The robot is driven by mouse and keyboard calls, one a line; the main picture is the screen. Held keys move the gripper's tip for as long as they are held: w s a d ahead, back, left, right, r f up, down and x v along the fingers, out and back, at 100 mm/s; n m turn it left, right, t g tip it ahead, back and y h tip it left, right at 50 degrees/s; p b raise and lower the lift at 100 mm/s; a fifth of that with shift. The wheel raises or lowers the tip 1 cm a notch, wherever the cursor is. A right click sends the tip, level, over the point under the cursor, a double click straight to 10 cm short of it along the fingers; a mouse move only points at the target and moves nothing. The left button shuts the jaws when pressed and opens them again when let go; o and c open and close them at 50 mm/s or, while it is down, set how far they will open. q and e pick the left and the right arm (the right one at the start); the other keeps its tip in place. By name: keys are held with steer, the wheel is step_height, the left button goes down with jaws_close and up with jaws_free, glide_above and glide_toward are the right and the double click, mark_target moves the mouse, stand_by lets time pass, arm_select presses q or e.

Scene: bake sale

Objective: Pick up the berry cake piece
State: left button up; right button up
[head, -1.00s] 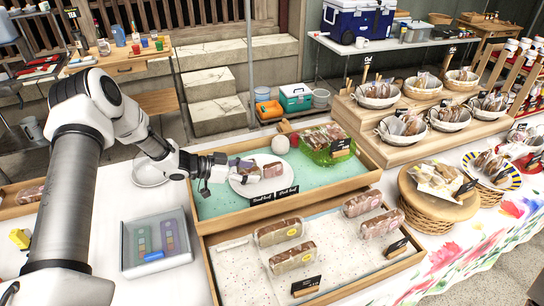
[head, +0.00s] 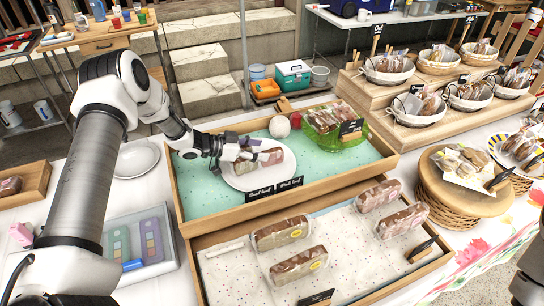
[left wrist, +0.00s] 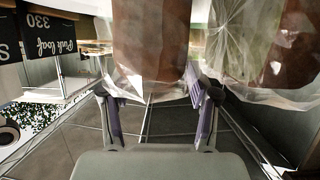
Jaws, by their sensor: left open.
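Two wrapped cake pieces lie on a white plate (head: 262,184) in the green-lined tray. The right piece (head: 271,157) shows clearly; the left piece (head: 249,144) is partly hidden by my gripper. I cannot tell for sure which is the berry cake piece. My left gripper (head: 236,152) is open at the plate's left side, close to the left piece. In the left wrist view, one wrapped piece (left wrist: 150,40) stands ahead, roughly between the open fingers (left wrist: 158,112), and the other (left wrist: 295,50) is to the right. Contact cannot be told. My right gripper is not seen.
Dark label cards (head: 274,190) stand at the plate's front. A white ball-like item (head: 279,126) and a green bag of loaves (head: 333,120) sit behind and right. The front tray (head: 225,270) holds several wrapped loaves. Bare green lining (head: 205,200) lies left of the plate.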

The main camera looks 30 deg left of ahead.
mark_target(272, 157)
arm_select(q)
steer(key=x, duration=0.3)
steer(key=shift+r, duration=0.1)
steer(key=c, duration=0.8)
steer(key=shift+r, duration=0.1)
